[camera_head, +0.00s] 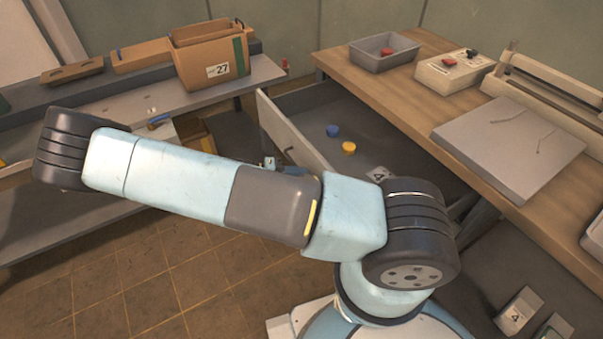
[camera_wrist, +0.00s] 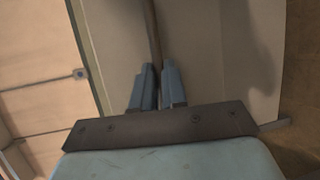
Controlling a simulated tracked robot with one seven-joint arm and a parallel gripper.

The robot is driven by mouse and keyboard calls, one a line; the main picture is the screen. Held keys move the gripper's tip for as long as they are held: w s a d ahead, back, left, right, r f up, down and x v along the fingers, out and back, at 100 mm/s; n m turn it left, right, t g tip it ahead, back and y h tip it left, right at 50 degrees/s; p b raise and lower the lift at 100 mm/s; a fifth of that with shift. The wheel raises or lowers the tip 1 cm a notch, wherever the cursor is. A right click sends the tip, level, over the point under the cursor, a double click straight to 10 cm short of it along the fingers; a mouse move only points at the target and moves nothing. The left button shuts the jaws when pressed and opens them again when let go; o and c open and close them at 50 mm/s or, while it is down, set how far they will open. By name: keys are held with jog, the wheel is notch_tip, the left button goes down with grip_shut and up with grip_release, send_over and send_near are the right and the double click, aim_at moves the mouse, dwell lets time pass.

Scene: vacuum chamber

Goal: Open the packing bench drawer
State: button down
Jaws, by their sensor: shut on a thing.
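The packing bench (camera_head: 385,88) has a wooden top and stands at the right in the head view. Its grey drawer (camera_head: 283,128) is pulled out well to the left, with its inside showing. My gripper (camera_wrist: 157,88) is shut on a thin brown bar (camera_wrist: 152,35), which looks like the drawer's handle, in the wrist view. A pale panel (camera_wrist: 205,50) lies behind the fingers. In the head view my arm hides most of the gripper and the near part of the drawer front.
Inside the drawer lie a blue round piece (camera_head: 333,131), a yellow one (camera_head: 349,148) and a labelled pale item (camera_head: 378,174). A grey bin (camera_head: 372,58) and a flat grey slab (camera_head: 505,140) are on the bench. A cardboard box (camera_head: 212,65) stands on the left bench. Tiled floor (camera_head: 150,265) is clear.

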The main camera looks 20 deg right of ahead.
jog(key=shift+w+a+f, duration=0.15)
jog(key=shift+w, duration=0.15)
jog(key=c, duration=1.5)
grip_release()
jog(key=shift+w, duration=0.1)
jog(key=o, duration=0.3)
jog(key=shift+o, duration=0.2)
jog(key=v, duration=1.3)
jog(key=shift+a, duration=0.3)
